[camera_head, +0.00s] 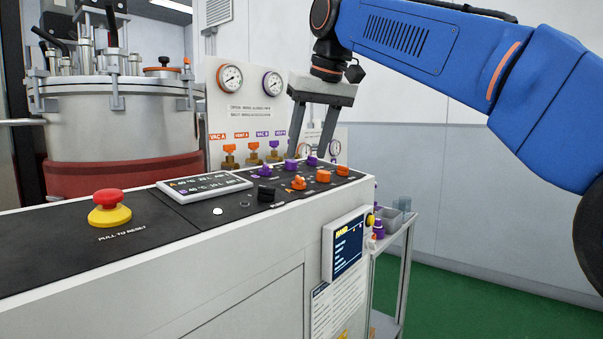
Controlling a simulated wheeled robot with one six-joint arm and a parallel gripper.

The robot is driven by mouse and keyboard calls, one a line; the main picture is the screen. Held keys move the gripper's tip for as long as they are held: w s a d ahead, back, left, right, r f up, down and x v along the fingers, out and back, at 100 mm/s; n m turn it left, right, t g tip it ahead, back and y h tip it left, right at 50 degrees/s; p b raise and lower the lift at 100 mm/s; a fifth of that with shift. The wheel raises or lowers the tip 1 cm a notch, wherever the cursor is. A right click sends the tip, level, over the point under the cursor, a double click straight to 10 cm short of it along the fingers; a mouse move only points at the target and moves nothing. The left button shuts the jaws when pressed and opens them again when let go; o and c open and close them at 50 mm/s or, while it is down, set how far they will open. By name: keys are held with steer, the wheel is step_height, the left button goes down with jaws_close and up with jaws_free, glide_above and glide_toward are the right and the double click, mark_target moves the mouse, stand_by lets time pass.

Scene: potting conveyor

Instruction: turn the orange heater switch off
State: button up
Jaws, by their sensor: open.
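The dark control panel (225,212) has a row of orange controls near its right end. They are an orange lever-like switch (298,184), a round orange knob (324,176) and a smaller orange piece (343,170). Their labels are too small to read, so I cannot tell which is the heater switch or its setting. My gripper (308,152) is open, pointing down over the far side of the panel. Its fingertips are close to the purple controls, behind the orange row; contact is unclear. Nothing shows between the fingers.
Purple controls (264,172) line the row behind, and a black knob (266,193) sits left. A red emergency button (109,201) and display (203,187) are farther left. Gauges and valves (230,78) stand behind. A steel vessel (120,125) is at back left; a screen (347,245) fronts the console.

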mark_target(300, 178)
steer(key=x, duration=0.7)
steer(key=shift+f, duration=0.15)
steer(key=c, duration=1.1)
